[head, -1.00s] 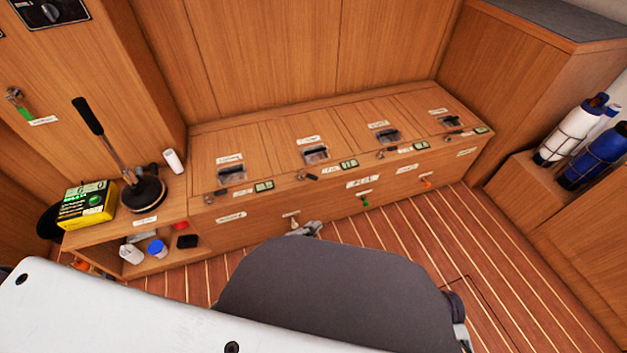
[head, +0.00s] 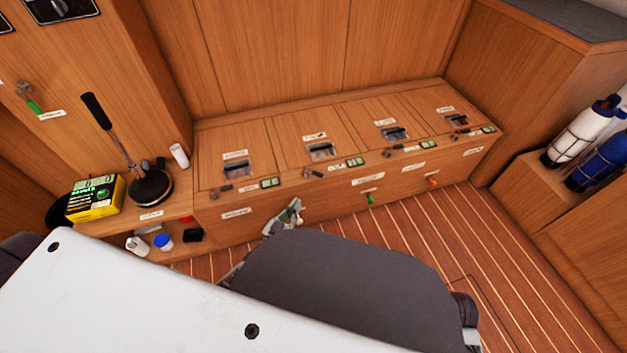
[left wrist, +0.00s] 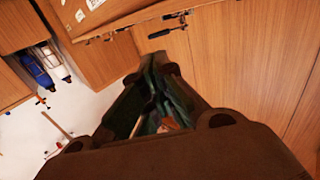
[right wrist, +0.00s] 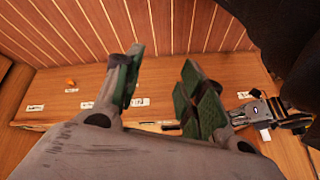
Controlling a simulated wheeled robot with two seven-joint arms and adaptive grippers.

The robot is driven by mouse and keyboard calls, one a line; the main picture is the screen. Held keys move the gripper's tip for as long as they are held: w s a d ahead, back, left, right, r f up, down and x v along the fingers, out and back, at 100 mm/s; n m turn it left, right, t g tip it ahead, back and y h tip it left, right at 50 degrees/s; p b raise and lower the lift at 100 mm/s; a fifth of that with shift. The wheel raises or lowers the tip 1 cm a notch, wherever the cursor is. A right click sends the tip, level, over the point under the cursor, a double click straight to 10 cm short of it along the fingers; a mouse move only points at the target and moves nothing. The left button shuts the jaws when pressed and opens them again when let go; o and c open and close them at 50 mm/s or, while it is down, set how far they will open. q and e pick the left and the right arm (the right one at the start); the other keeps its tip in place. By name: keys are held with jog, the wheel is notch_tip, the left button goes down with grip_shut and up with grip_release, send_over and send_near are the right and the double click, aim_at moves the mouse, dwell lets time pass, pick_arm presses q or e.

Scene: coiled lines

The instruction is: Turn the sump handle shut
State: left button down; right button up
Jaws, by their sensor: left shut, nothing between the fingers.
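Small turn handles sit on the bench front in the head view: a green one (head: 370,199) and an orange one (head: 433,181), which also shows in the right wrist view (right wrist: 70,83). Another green handle (head: 35,106) is on the upper left panel. Their labels are too small to read, so I cannot tell which is the sump handle. My right gripper (right wrist: 160,85) is open and empty, facing the bench front.
The bench (head: 270,182) has latched lids and small switches on top. A winch (head: 150,186) with an upright lever and a yellow box (head: 95,198) stand on the left shelf. White and blue bottles (head: 600,160) stand at the right. The striped floor (head: 480,240) is clear.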

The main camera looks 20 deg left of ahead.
pick_arm(q)
jog(key=shift+w, duration=0.15)
pick_arm(e)
jog(key=shift+w+a+f, duration=0.1)
jog(key=shift+f, duration=0.05)
pick_arm(q)
jog(key=b, duration=0.6)
send_near(313, 172)
jog(key=shift+w+d+r, duration=0.5)
jog(key=shift+w+d, duration=1.15)
jog(key=shift+w, duration=1.25)
pick_arm(e)
notch_tip(313, 172, down, 9)
jog(key=a+t+y, duration=0.1)
jog(key=shift+w+a+m+t, duration=0.25)
jog(key=shift+a+m+t, duration=0.05)
jog(key=shift+a+m, duration=0.1)
